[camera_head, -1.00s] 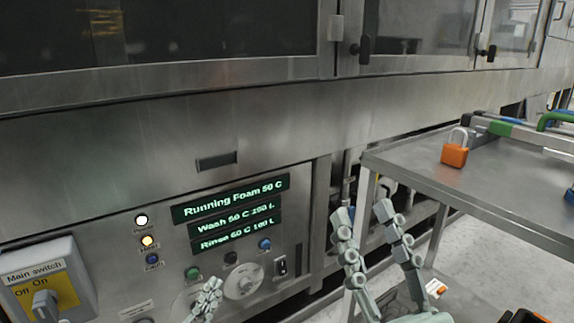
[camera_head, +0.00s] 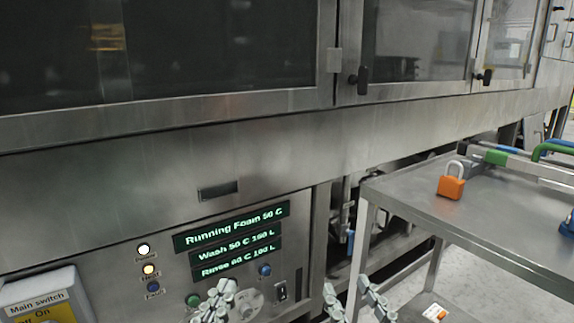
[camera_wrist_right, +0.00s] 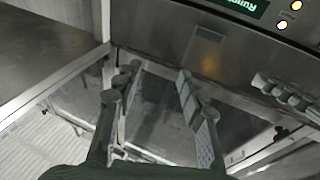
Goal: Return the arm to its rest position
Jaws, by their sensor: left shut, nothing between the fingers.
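My left gripper (camera_head: 218,298) is shut and empty, low in the head view in front of the control panel's lower buttons. It also shows in the right wrist view (camera_wrist_right: 285,95) at the right. My right gripper (camera_head: 352,290) is at the bottom edge of the head view, left of the cart, with its lower part cut off. In the right wrist view its two fingers (camera_wrist_right: 155,85) stand apart with nothing between them, in front of the machine's steel front.
The washer's control panel has a lit display (camera_head: 230,240), indicator lamps and a main switch (camera_head: 45,300). A steel cart (camera_head: 480,225) stands at the right, bearing an orange padlock (camera_head: 451,182) and green-handled tools (camera_head: 500,157). Floor shows beneath the cart.

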